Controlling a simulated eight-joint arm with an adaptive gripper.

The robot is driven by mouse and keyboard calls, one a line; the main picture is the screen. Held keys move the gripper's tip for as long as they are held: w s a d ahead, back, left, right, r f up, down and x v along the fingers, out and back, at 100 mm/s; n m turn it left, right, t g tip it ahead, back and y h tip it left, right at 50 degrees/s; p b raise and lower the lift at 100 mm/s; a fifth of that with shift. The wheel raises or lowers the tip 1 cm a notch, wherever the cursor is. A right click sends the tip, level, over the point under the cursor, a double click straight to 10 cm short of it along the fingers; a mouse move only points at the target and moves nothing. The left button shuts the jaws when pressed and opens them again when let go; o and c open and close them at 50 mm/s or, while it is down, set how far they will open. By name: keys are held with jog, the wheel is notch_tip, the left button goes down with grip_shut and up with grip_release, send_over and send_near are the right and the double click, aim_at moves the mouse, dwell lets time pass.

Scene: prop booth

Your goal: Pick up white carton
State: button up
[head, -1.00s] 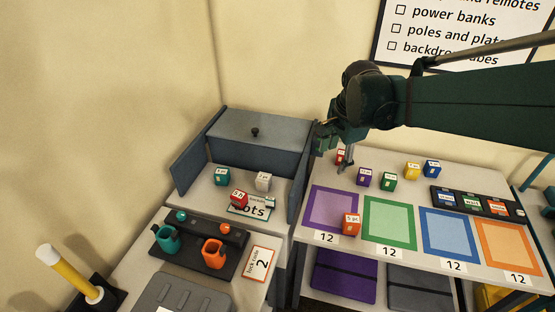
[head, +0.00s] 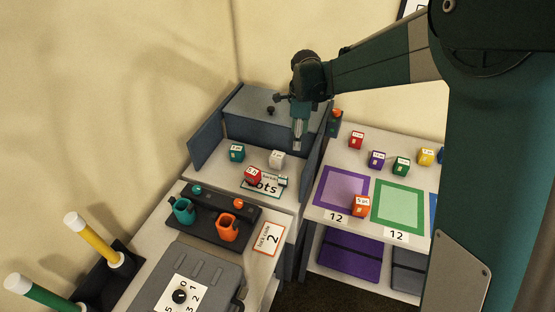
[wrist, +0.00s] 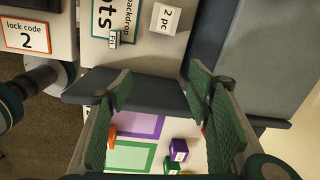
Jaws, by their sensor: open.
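The white carton (head: 277,159) is a small cube standing on the shelf in front of the grey cabinet, beside a red carton (head: 252,175) and a teal carton (head: 237,152). In the wrist view the white carton (wrist: 165,18) is at the top, its "2 pc" label showing. My gripper (head: 297,143) points down over the cabinet's right side, above and to the right of the white carton. In the wrist view my gripper (wrist: 157,90) has its two green pads wide apart, with no object gripped and the white carton beyond them.
The cabinet's blue-grey right side panel (wrist: 145,91) runs beneath my fingers. A sign (head: 262,188) lies in front of the cartons. Purple (head: 377,159), green (head: 401,166) and red (head: 356,140) cartons stand on the right table. A holder with cups (head: 207,216) stands in front.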

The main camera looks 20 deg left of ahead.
aim_at(277, 156)
jog(key=a+f, duration=0.2)
jog(key=a, duration=0.1)
jog(key=a+f+m, duration=0.1)
jog(key=a+f, duration=0.1)
jog(key=a+f+m+p, duration=0.1)
jog(key=a+f, duration=0.2)
jog(key=shift+w+a+g+h, duration=0.2)
jog(key=shift+a+g+h, duration=0.1)
jog(key=shift+g, duration=0.1)
jog(key=shift+f, duration=1.25)
jog(key=shift+f+b, duration=0.5)
jog(key=shift+f, duration=2.15)
jog(key=c, duration=1)
